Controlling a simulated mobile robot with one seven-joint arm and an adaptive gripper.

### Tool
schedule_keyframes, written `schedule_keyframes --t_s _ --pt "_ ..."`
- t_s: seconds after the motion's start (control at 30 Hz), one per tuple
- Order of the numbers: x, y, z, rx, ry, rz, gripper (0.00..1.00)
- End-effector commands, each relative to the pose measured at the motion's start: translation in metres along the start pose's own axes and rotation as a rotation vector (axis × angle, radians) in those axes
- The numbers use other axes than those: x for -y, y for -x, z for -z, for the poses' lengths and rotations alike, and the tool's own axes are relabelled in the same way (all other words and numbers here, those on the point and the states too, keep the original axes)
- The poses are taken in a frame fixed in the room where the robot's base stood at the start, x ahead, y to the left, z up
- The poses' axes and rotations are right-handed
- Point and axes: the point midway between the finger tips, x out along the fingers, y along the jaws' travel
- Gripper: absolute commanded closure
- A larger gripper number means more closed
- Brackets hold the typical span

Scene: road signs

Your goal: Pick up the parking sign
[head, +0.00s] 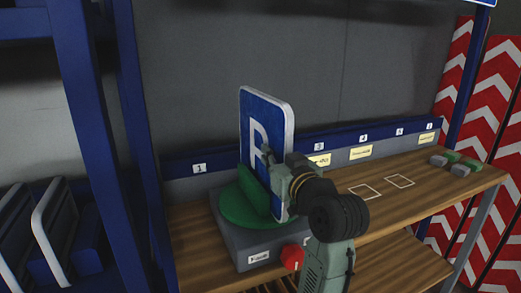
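The parking sign (264,112) is a blue plate with a white letter and a pale edge. It stands upright in a green holder (243,203) on a grey box (233,241) on the wooden bench. My gripper (277,180) is at the lower right part of the sign's face, in front of it in this view. The gripper's body covers part of the letter and the sign's lower right. The fingertips are hard to make out, so I cannot tell whether they touch the sign or are closed on it.
A red button (292,257) sits at the box's right side. The wooden bench (425,182) has white outlined squares and small grey and green blocks (452,163) at its right end. Blue posts (98,130) stand left; red-white chevron boards (490,95) stand right.

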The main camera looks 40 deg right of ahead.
Motion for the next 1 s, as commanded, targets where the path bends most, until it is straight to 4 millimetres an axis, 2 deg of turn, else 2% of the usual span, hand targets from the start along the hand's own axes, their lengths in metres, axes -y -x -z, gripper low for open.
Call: schedule_keyframes --t_s 0.77,1.0 --pt "0.0 0.001 0.002 -0.005 0.002 -0.001 1.0" --pt "0.0 0.0 0.015 -0.006 0.003 0.0 1.0"
